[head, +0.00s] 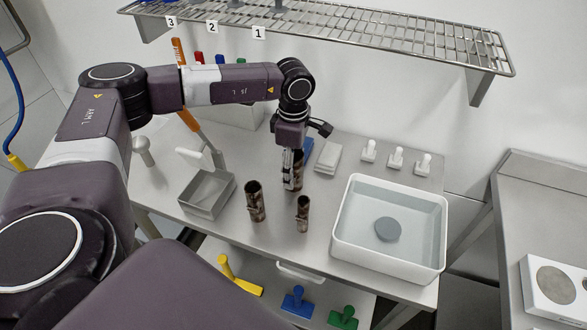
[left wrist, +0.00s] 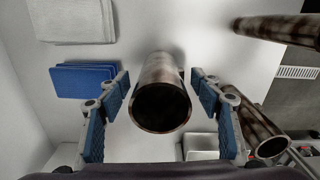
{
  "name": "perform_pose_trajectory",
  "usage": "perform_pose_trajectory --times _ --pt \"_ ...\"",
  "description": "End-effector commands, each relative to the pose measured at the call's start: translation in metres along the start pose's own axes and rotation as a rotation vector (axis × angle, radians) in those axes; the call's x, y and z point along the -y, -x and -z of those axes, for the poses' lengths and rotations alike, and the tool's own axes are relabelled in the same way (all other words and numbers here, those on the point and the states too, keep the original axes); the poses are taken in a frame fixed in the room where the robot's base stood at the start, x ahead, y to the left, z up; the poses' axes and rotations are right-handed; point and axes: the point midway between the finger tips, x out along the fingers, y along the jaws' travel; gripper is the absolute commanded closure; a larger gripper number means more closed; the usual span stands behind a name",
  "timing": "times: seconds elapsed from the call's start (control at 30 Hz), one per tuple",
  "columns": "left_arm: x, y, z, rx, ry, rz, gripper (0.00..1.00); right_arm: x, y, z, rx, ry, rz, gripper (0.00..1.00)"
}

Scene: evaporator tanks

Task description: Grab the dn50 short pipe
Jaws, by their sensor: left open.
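Three brown, stained metal pipes stand upright on the steel table. One pipe (head: 297,178) is at the back, partly hidden by my left gripper (head: 291,160). A wider pipe (head: 255,201) stands front left and a slimmer one (head: 302,214) front right. No label shows which is the dn50 short pipe. In the left wrist view, my left gripper (left wrist: 160,78) is open. Its blue-padded fingers are on either side of the back pipe (left wrist: 160,90), with a visible gap at each side. The other two pipes (left wrist: 275,28) (left wrist: 255,125) are off to the right. My right gripper is not in view.
A white basin (head: 345,250) stands right of the pipes, and a small open metal box (head: 231,184) to the left. A blue block (left wrist: 85,80) and a white stack (left wrist: 70,20) lie beside the back pipe. A wire shelf (head: 400,48) hangs above.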

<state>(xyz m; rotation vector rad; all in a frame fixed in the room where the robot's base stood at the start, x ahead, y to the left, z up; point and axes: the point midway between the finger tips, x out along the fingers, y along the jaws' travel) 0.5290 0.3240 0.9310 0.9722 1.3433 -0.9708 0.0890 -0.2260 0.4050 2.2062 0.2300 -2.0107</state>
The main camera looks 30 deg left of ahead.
Motion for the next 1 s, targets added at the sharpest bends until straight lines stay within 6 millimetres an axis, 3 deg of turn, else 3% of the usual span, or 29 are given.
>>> perform_pose_trajectory --times 0.07,0.5,0.77,1.0 --pt "0.000 0.000 0.000 0.000 0.000 0.000 0.45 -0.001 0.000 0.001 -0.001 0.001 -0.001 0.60" --pt "0.000 0.001 0.000 0.001 0.000 0.000 0.93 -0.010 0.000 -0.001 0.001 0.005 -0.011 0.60" --pt "-0.001 0.004 -0.001 0.002 0.000 -0.001 0.93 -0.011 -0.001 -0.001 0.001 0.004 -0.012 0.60" --pt "-0.002 0.040 -0.001 0.004 0.001 -0.005 0.93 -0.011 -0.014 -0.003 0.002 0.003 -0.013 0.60"
